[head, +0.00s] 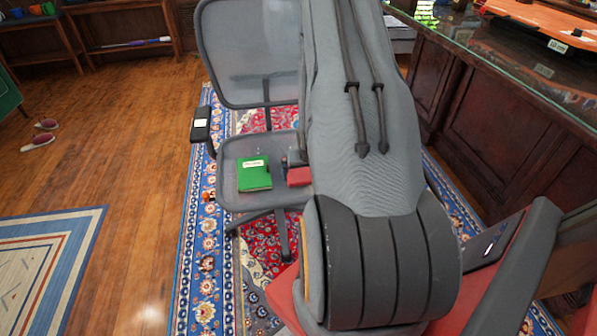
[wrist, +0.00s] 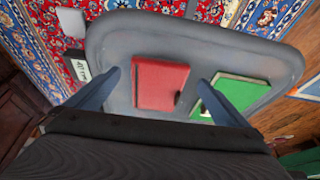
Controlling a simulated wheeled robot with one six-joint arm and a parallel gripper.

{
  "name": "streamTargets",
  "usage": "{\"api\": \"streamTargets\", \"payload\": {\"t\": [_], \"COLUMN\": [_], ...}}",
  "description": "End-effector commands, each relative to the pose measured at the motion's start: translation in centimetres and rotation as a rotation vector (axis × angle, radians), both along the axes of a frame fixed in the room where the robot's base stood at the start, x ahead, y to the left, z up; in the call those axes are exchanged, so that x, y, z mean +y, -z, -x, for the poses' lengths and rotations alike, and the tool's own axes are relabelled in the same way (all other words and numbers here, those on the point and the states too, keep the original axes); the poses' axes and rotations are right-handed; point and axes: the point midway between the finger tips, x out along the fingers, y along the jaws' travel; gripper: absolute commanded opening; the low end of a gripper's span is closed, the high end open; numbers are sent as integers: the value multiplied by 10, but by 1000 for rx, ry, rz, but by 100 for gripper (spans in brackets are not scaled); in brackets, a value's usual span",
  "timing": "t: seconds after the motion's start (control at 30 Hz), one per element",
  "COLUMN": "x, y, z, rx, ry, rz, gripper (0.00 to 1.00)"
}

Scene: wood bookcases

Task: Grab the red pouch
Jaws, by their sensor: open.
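The red pouch (wrist: 159,84) lies flat on the grey chair seat in the wrist view, between my gripper's two fingers and a little beyond their tips. In the head view only part of the red pouch (head: 299,176) shows, the rest hidden behind my arm. My gripper (wrist: 159,76) is open and empty, with a finger on either side of the pouch. I cannot tell how high the fingertips are above the seat. In the head view my arm hides most of the gripper.
A green book-like item (head: 254,173) lies on the seat (head: 232,149) beside the pouch; it also shows near my right finger in the wrist view (wrist: 240,92). The chair has a mesh back (head: 247,50) and an armrest (head: 201,123). A dark wood counter (head: 470,100) stands at right.

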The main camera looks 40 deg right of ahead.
Motion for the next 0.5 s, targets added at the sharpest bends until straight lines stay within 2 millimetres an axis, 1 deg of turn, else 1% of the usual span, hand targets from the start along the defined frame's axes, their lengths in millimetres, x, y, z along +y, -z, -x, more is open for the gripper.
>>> {"api": "streamTargets", "payload": {"t": [0.27,0.3,0.4,0.5], "x": [-13,-14,-15,-16], "y": [27,33,41,44], "z": [-23,-24,-27,-28], "rx": [1,1,2,1], "ry": [-1,-1,-1,-1], "rz": [0,-1,-2,-1], "gripper": [100,100,100,100]}}
